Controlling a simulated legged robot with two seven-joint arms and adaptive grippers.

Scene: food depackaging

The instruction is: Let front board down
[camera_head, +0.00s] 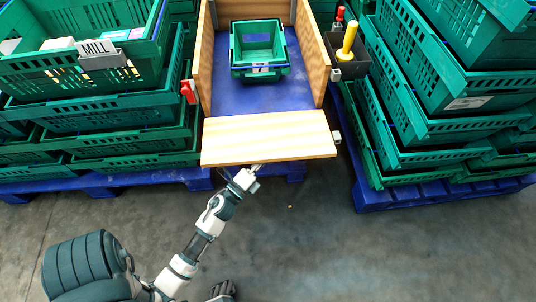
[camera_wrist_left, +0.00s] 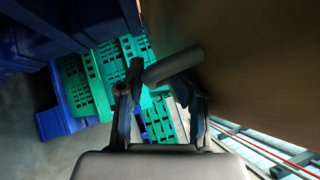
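The front board (camera_head: 268,138) is a pale wooden panel at the front of the wooden-sided bay in the head view. It leans outward, with its broad face showing. My left gripper (camera_head: 252,170) is at the board's lower front edge, partly hidden under it. In the left wrist view, the board (camera_wrist_left: 265,60) fills the upper right as a brown surface. A grey round bar (camera_wrist_left: 174,66), seemingly a handle on the board, lies between the fingertips of my left gripper (camera_wrist_left: 156,72), which look closed in on it.
A green crate (camera_head: 233,60) stands on the blue floor (camera_head: 222,98) of the bay. Stacked green crates (camera_head: 90,118) stand on the left and more crates (camera_head: 425,128) on the right, on blue pallets (camera_head: 400,196). A black holder (camera_head: 350,65) is at the right. Grey floor in front is clear.

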